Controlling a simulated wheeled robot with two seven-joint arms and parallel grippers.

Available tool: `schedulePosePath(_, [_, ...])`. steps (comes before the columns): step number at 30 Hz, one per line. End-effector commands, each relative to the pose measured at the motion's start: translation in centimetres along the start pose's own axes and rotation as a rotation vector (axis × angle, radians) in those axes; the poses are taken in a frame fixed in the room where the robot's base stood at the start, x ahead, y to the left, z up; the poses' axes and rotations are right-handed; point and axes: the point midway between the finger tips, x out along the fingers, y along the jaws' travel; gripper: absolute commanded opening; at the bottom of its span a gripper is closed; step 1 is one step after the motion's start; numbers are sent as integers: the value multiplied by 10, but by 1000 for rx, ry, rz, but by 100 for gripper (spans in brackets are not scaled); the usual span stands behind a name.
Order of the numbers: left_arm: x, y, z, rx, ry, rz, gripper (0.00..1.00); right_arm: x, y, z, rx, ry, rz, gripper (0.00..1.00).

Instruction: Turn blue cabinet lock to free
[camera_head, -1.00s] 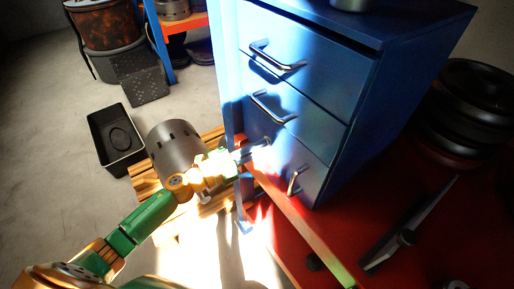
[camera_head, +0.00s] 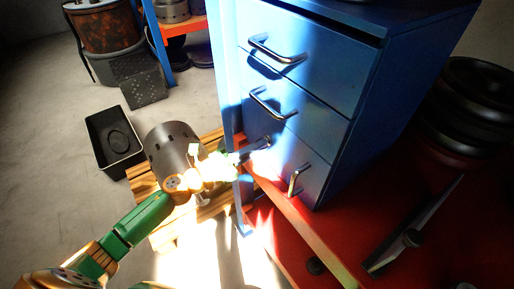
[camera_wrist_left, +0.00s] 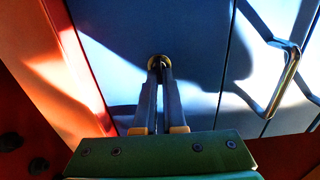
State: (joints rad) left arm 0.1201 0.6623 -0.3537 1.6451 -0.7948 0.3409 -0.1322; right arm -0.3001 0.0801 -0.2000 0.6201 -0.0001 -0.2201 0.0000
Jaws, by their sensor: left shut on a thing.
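The blue cabinet (camera_head: 405,95) stands on a red surface, with three drawer fronts and metal bar handles. Its lock (camera_wrist_left: 159,61) shows in the left wrist view as a small brass-coloured ring with a dark centre, on the blue front left of a handle. My left gripper (camera_head: 266,142) reaches the lower left of the cabinet front. In the left wrist view its two fingers (camera_wrist_left: 160,72) are closed together on the lock's small dark middle part. The fingertips hide most of that part, so its turn angle cannot be told. My right gripper is not in view.
A bar handle (camera_wrist_left: 287,80) lies to the right of the fingers. A red beam (camera_head: 305,225) runs below the cabinet front. A perforated metal drum (camera_head: 172,150) on a wooden pallet (camera_head: 160,238) stands by my left arm. A black tray (camera_head: 114,142) is on the floor.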

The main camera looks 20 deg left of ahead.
Motion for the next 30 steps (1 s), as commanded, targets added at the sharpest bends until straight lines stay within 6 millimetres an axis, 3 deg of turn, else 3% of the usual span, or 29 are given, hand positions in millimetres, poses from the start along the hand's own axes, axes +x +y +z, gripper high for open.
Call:
schedulePosePath(11, [0, -1, 0, 6, -1, -1, 0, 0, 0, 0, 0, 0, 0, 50])
schedulePosePath(12, [0, -1, 0, 6, -1, -1, 13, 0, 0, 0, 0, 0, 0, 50])
schedulePosePath(15, [0, -1, 0, 6, -1, -1, 38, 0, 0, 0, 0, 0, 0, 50])
schedulePosePath(25, [-4, 1, 0, 4, -1, 0, 38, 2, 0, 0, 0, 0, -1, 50])
schedulePosePath(30, [-32, 5, 0, 3, 0, 3, 38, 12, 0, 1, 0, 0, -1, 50])
